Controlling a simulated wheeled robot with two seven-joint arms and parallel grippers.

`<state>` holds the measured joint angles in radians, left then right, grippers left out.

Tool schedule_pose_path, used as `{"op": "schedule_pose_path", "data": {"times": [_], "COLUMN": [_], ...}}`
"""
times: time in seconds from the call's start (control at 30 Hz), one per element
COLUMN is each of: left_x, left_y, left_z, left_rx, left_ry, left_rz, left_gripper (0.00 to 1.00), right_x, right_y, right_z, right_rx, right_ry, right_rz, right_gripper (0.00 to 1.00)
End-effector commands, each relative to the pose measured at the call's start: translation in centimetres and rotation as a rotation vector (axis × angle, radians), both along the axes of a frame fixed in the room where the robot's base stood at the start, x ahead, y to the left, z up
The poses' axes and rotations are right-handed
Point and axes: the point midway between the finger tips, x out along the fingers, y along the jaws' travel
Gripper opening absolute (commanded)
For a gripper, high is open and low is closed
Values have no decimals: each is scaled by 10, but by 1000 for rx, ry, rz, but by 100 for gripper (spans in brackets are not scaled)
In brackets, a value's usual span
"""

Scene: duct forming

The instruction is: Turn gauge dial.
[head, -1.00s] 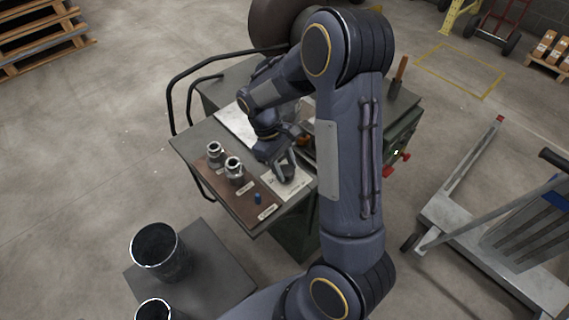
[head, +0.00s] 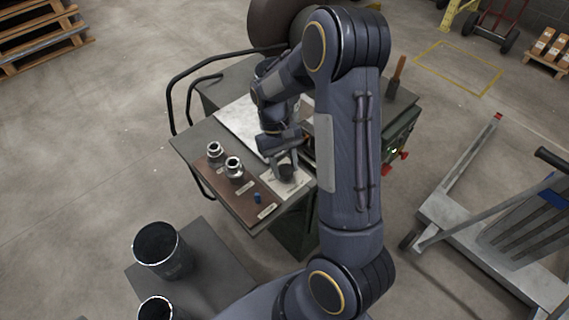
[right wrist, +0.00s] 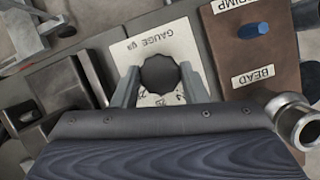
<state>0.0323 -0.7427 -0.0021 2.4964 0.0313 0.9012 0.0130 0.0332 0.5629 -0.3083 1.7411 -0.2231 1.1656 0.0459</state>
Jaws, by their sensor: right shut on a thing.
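The gauge dial (right wrist: 160,74) is a dark, scalloped knob on a cream plate marked GAUGE (right wrist: 127,52) in the right wrist view. In the head view the dial (head: 286,170) shows dark on the pale plate (head: 290,184), partly covered by my gripper. My right gripper (right wrist: 158,80) has one finger on each side of the dial and is shut on it. The right gripper (head: 285,168) reaches down from above in the head view. The numbers on the plate are partly hidden by the dial and fingers. My left gripper does not show.
A brown board (head: 228,184) beside the plate carries two metal forming rolls (head: 234,168) and a blue peg (head: 257,198), with CRIMP and BEAD labels. Dark buckets (head: 162,252) stand on a lower surface at front left. A pallet jack (head: 490,240) stands at right.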

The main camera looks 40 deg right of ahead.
Motion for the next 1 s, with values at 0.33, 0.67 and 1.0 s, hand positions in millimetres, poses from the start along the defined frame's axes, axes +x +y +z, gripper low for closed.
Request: {"op": "schedule_pose_path", "data": {"times": [0.33,0.67,1.0], "left_x": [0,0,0], "left_y": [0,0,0], "left_z": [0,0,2], "left_rx": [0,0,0], "left_ry": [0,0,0], "left_rz": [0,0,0], "left_gripper": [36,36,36], "right_x": [1,0,18], "right_y": [0,0,-3], "right_z": [0,0,40], "right_rx": [-1,0,-1], "right_ry": [-2,-1,-7], "right_rz": [0,1,1], "right_gripper": [51,61,61]}}
